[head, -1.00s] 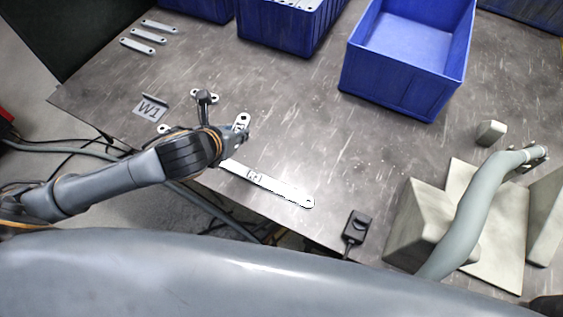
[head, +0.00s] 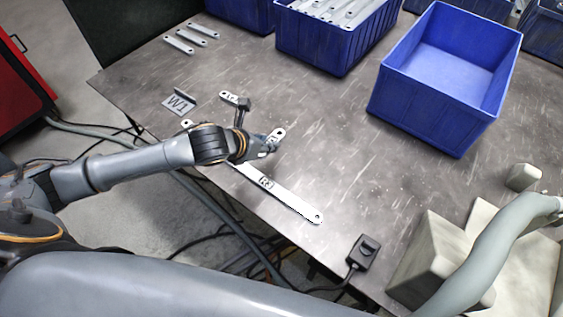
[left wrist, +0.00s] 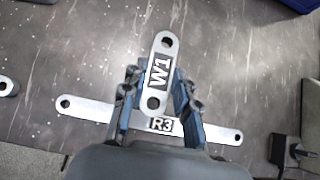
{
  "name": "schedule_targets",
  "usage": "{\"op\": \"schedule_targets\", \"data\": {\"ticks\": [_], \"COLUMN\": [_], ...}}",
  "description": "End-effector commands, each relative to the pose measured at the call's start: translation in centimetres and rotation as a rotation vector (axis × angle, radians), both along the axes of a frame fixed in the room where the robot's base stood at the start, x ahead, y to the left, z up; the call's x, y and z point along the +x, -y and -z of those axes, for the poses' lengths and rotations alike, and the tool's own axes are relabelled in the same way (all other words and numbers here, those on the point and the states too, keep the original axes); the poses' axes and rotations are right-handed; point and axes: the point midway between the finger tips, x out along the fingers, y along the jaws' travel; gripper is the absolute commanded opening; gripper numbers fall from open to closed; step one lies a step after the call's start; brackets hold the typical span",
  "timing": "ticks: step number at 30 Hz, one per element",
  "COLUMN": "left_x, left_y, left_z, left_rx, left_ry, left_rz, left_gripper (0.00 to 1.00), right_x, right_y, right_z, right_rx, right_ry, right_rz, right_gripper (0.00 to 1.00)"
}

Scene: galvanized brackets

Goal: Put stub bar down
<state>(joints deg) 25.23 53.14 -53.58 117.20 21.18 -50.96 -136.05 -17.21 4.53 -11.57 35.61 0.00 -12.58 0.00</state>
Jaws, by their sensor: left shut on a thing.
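My left gripper (head: 266,146) is shut on a short light metal bar labelled W1, the stub bar (head: 278,134). In the left wrist view the stub bar (left wrist: 158,72) stands lengthwise between the fingers (left wrist: 157,104), a hole at each end. A longer bar labelled R3 (head: 270,184) lies on the table near its front edge. In the left wrist view the R3 bar (left wrist: 85,109) passes crosswise beneath the gripper and stub bar. I cannot tell whether the stub bar touches anything below. My right gripper is not in view.
An empty blue bin (head: 425,115) stands right; a bin of bars (head: 320,45) is behind. A black switch box (head: 362,251) sits at the front edge.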

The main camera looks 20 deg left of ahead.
Motion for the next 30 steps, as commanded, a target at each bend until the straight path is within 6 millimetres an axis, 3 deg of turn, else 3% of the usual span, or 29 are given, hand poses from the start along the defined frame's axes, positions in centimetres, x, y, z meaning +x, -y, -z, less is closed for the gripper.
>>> {"op": "schedule_targets", "data": {"ticks": [1,6,14,19,30], "left_x": [-0.1,0.3,0.4,0.3,0.4], "left_y": [0.9,2.9,4.1,4.1,4.0], "left_z": [1.5,3.9,5.4,7.9,8.6], "left_rx": [-0.003,0.000,0.001,0.003,0.004], "left_ry": [-0.009,-0.005,-0.005,-0.008,-0.003], "left_rz": [-0.001,-0.002,-0.002,-0.003,-0.001], "left_gripper": [0.00,0.00,0.00,0.00,0.00], "right_x": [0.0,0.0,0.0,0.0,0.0], "right_y": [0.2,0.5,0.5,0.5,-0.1], "right_z": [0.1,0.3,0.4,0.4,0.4], "right_rx": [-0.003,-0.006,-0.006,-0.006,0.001], "right_ry": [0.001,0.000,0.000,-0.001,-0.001], "right_rz": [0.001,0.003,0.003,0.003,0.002], "right_gripper": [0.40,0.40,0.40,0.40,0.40]}}
